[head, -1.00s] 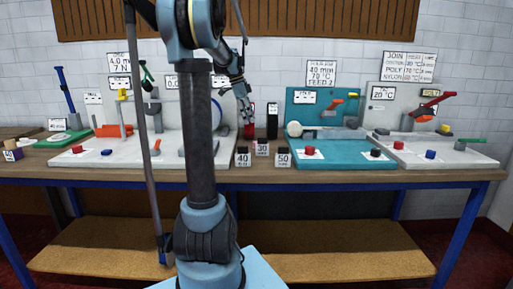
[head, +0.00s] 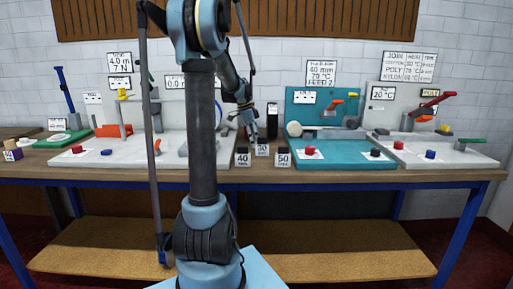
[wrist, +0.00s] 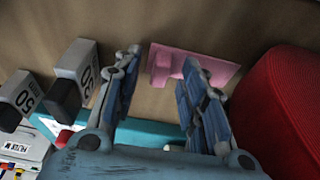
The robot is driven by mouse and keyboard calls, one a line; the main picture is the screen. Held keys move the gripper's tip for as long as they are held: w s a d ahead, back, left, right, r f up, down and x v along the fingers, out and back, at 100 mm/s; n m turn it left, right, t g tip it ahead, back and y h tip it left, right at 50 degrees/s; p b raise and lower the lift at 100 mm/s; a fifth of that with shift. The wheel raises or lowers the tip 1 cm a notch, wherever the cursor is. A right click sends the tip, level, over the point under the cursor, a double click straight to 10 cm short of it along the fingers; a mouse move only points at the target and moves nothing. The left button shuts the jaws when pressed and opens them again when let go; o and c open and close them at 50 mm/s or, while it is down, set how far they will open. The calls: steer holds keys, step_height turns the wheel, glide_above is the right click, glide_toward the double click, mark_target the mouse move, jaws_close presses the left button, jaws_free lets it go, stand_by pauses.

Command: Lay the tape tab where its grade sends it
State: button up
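A pink T-shaped piece (wrist: 161,62), which looks like the tape tab, lies on the brown bench top in the wrist view. My gripper (wrist: 168,68) is open above it, and the right finger covers part of the pink piece. No contact between the fingers and the piece can be made out. In the head view my gripper (head: 252,132) points down over the bench behind the small number blocks; the pink piece is not distinguishable there. Blocks marked 40 (head: 242,160), 30 (head: 262,151) and 50 (head: 283,160) stand at the bench front.
A large red round object (wrist: 280,110) sits close to the right finger in the wrist view. A black upright block (head: 272,120) stands just right of my gripper. A teal station (head: 335,155) and grey stations with levers and buttons fill the bench on both sides.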

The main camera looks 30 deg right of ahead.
steer(key=shift+f, duration=0.15)
jaws_close()
steer(key=shift+r, duration=0.3)
steer(key=a, duration=0.5)
steer(key=s+a, duration=0.1)
steer(key=a, duration=0.2)
steer(key=shift+s+r, duration=0.1)
steer(key=shift+r, duration=0.2)
step_height(320, 180, up, 14)
